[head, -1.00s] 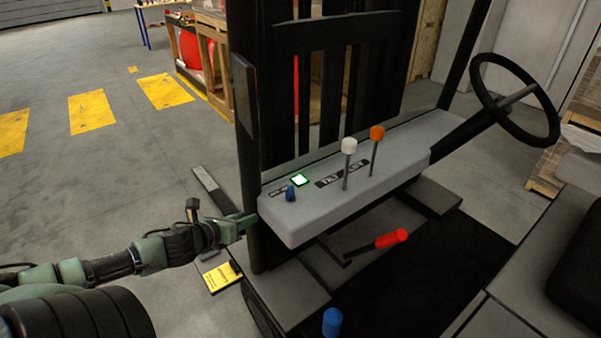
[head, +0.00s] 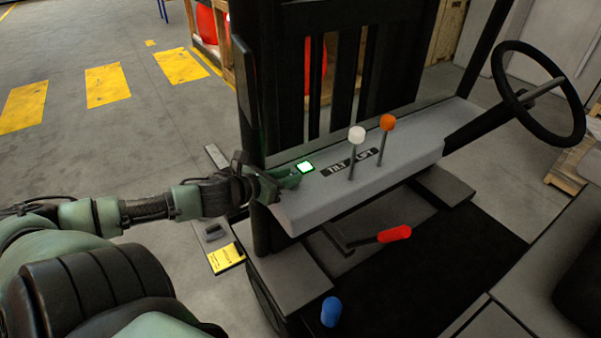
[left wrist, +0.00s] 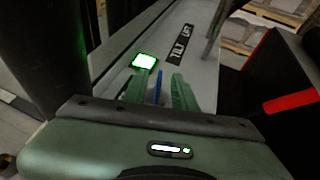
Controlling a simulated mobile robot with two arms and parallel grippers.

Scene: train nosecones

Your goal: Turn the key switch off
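The blue key switch (left wrist: 158,87) is on the grey forklift console (head: 410,156). In the left wrist view it stands between the two green fingers of my left gripper (left wrist: 158,92), with gaps visible on both sides. The fingers are apart. In the head view my left gripper (head: 282,183) is at the console's left end and hides the key switch. A small square display (head: 305,168) glows white-green beside it, and it also shows in the left wrist view (left wrist: 144,61). My right gripper is not in view.
A white-topped lever (head: 356,136) and an orange-topped lever (head: 387,123) rise right of the display. The steering wheel (head: 506,75) is at the right. A red-handled lever (head: 394,234) and a blue knob (head: 331,311) are below. A black mast post stands left of the console.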

